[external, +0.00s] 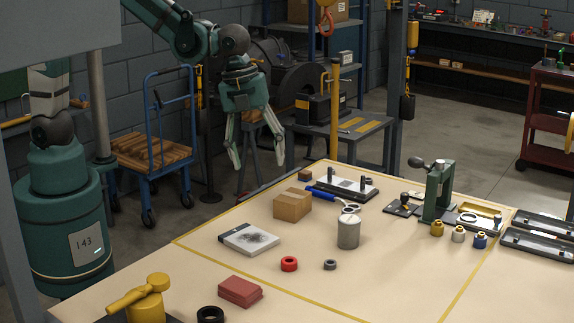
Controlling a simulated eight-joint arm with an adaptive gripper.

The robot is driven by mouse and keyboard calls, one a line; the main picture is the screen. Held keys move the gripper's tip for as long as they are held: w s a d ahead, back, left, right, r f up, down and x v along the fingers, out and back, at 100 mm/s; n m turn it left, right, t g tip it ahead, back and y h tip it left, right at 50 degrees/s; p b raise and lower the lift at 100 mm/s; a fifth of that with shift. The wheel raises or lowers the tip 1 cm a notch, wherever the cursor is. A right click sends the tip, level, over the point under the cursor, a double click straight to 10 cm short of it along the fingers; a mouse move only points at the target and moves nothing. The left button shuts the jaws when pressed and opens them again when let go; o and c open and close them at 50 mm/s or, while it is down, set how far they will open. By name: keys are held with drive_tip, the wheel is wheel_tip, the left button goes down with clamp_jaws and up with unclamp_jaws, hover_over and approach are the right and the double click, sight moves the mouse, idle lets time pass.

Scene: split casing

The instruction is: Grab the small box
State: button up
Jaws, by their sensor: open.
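A small tan cardboard box (292,204) sits upright on the table, inside the yellow taped outline, left of the grey canister. My gripper (255,162) hangs from my arm with its fingers pointing down, spread apart and empty. It appears above and to the left of the box in the picture, clear of it and beyond the table's edge. A smaller dark brown block (305,174) lies behind the box.
Close to the box are a blue-handled tool (322,194), a grey canister (348,232) and a black-framed fixture (346,184). A green press (437,190) stands to the right.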

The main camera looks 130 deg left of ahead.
sight(293, 195)
drive_tip(key=a+f+m, duration=0.1)
drive_tip(key=a+f, duration=0.2)
drive_tip(key=a, duration=0.1)
drive_tip(key=a+f+m+g+p, duration=0.1)
drive_tip(key=a+f+m, duration=0.1)
drive_tip(key=a, duration=0.3)
drive_tip(key=a+f+m+p, duration=0.1)
drive_tip(key=a+f, duration=0.2)
drive_tip(key=a, duration=0.2)
drive_tip(key=shift+w+f+m+g+h, duration=0.1)
drive_tip(key=shift+f+m+g+h, duration=0.2)
drive_tip(key=shift+f+g+h, duration=0.1)
drive_tip(key=shift+a+f+m+p, duration=0.3)
drive_tip(key=shift+a+f, duration=0.15)
drive_tip(key=shift+a, duration=0.15)
drive_tip(key=shift+f, duration=1.3)
drive_tip(key=shift+f+b, duration=0.6)
drive_tip(key=shift+f, duration=2.05)
